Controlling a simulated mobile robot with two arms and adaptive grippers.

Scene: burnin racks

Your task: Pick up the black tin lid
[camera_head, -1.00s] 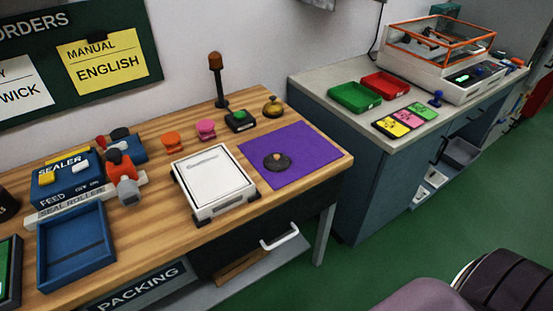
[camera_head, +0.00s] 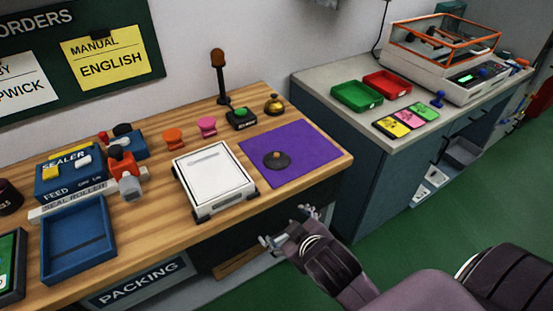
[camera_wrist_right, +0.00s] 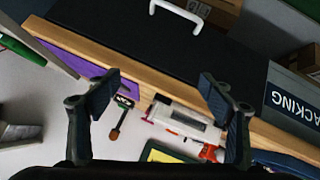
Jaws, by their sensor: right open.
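The black tin lid (camera_head: 277,161) is a round dark disc with a small brownish knob. It lies flat on the purple mat (camera_head: 308,148) at the right end of the wooden bench, in the head view. My right gripper (camera_head: 288,226) is open and empty, in front of the bench edge, nearer to me than the lid and apart from it. In the right wrist view its two fingers (camera_wrist_right: 160,97) are spread wide with nothing between them. Part of the purple mat shows there at left (camera_wrist_right: 60,55); I cannot make out the lid. My left gripper is not in view.
A white scale-like device (camera_head: 214,178) stands left of the mat. Behind it are a green-button box (camera_head: 241,119), a brass bell (camera_head: 274,104) and a lamp post (camera_head: 220,78). A white drawer handle (camera_wrist_right: 176,14) shows in the wrist view. The mat around the lid is clear.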

